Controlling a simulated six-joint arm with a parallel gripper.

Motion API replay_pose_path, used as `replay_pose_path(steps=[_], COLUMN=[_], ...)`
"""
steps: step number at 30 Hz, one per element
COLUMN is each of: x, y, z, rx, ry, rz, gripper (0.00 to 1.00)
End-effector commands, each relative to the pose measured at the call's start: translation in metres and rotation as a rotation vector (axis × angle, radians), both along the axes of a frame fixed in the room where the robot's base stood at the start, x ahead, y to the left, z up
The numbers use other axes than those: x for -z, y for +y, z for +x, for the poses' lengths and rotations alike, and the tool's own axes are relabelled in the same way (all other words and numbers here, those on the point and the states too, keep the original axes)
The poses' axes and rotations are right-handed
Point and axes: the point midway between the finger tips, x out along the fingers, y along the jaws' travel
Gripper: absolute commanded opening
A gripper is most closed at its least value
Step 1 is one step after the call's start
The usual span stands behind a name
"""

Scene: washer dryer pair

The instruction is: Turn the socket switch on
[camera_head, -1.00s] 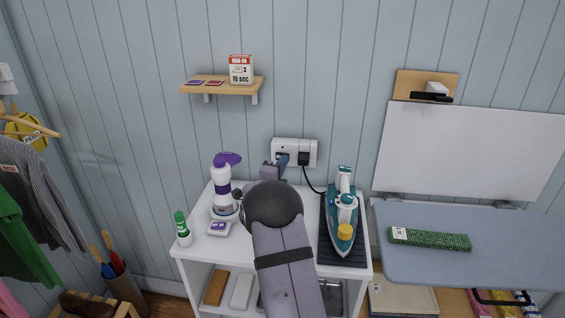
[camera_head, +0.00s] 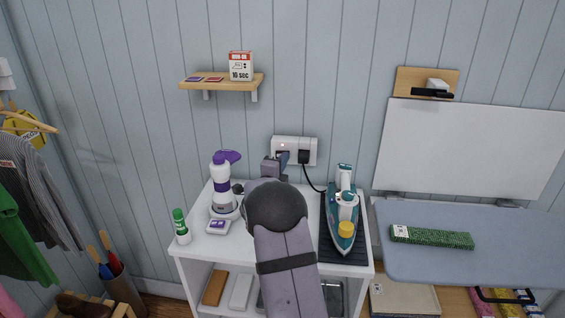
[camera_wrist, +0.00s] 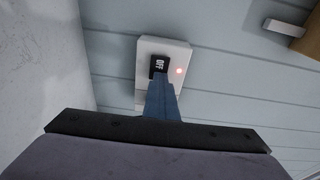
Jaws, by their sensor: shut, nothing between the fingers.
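The white wall socket (camera_head: 310,146) is on the panelled wall above the white cabinet. It also shows in the wrist view (camera_wrist: 180,52). Its black switch (camera_wrist: 158,64) carries a sideways "OFF" label, and a small red light (camera_wrist: 179,71) glows beside it. My gripper (camera_head: 284,156) is at the left part of the socket. Its blue fingers (camera_wrist: 161,82) are shut, with nothing between them, and their tips appear at the lower edge of the switch. I cannot tell whether they touch it. The fingers hide the socket below the switch.
A black plug (camera_head: 304,157) sits in the socket's right side, its cord running to the teal iron (camera_head: 343,220) on a dark mat. A purple-and-white steamer (camera_head: 222,190) and a green-capped bottle (camera_head: 181,225) stand left. A small shelf (camera_head: 215,84) is above. An ironing board (camera_head: 470,265) is right.

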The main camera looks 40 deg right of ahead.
Motion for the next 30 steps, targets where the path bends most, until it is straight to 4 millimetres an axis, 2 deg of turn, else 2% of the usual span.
replay_pose_path(steps=[1, 9, 15, 21, 30], x=[-0.022, -0.067, -0.090, -0.100, -0.100], y=[-0.004, -0.001, 0.002, 0.003, 0.004], z=[0.000, -0.001, -0.002, -0.002, -0.002], rx=[0.006, 0.005, 0.002, 0.001, -0.001], ry=[-0.029, -0.032, -0.025, -0.019, -0.016], rz=[-0.021, -0.025, -0.019, -0.016, -0.014], gripper=[0.00, 0.00, 0.00, 0.00, 0.00])
